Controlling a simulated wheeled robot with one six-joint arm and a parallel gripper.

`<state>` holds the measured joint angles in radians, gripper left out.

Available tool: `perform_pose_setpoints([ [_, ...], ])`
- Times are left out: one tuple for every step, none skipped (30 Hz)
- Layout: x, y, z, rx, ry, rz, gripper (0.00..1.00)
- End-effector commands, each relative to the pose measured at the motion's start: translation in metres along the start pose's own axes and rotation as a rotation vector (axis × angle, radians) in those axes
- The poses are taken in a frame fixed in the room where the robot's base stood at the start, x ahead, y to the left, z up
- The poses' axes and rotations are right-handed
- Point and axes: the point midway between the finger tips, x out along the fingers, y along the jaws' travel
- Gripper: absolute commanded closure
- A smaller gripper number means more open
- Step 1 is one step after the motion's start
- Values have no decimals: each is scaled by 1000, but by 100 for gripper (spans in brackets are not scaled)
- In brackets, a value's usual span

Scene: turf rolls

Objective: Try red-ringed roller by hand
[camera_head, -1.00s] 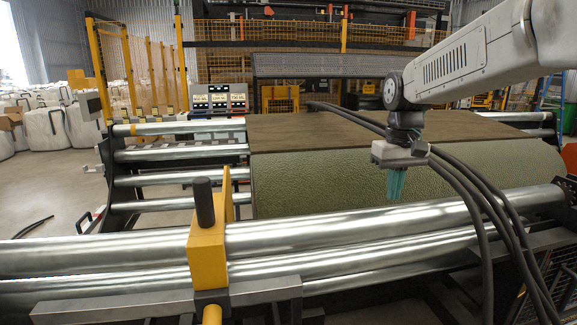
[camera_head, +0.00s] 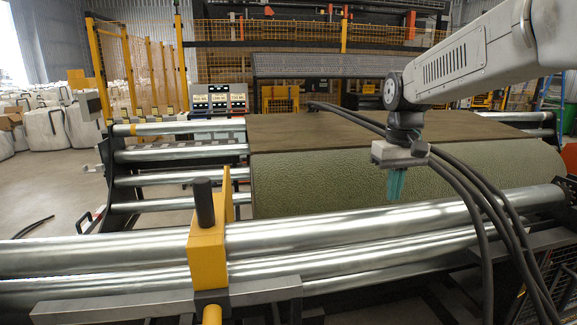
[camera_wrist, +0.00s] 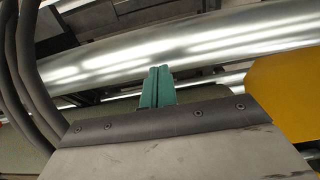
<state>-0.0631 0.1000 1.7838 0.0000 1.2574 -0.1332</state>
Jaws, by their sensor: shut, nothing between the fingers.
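Several bare metal rollers show in the head view. The long front roller (camera_head: 330,228) runs across the frame, with another roller (camera_head: 390,259) just below it. At the back left are more rollers, an upper one (camera_head: 200,126) with an orange-yellow band near its left end, and others below it (camera_head: 180,153). I cannot make out a red ring on any of them. My gripper (camera_head: 396,185) has teal fingers, pressed together and empty, pointing down in front of the green turf and behind the front roller. In the wrist view the fingers (camera_wrist: 157,87) appear against a shiny roller (camera_wrist: 190,48).
A large green turf roll (camera_head: 330,180) lies behind the front roller. A yellow bracket with a dark handle (camera_head: 207,245) stands at the front. Dark hoses (camera_head: 470,190) hang by my arm. A control panel (camera_head: 219,99) and yellow fencing stand behind. White bags stand at left.

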Motion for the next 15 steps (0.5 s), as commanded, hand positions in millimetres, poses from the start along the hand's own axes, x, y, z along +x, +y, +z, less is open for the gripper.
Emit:
perform_pose_setpoints([
  [1,0,0,0,0,0,100],
  [2,0,0,0,0,0,100],
  [2,0,0,0,0,0,100],
  [3,0,0,0,0,0,100],
  [3,0,0,0,0,0,100],
  [4,0,0,0,0,0,100],
  [5,0,0,0,0,0,100],
  [5,0,0,0,0,0,100],
  [6,0,0,0,0,0,100],
  [7,0,0,0,-1,0,100],
  [7,0,0,0,-1,0,100],
  [8,0,0,0,-1,0,100],
  [9,0,0,0,-1,0,100],
  [10,0,0,0,-1,0,100],
  [10,0,0,0,-1,0,100],
])
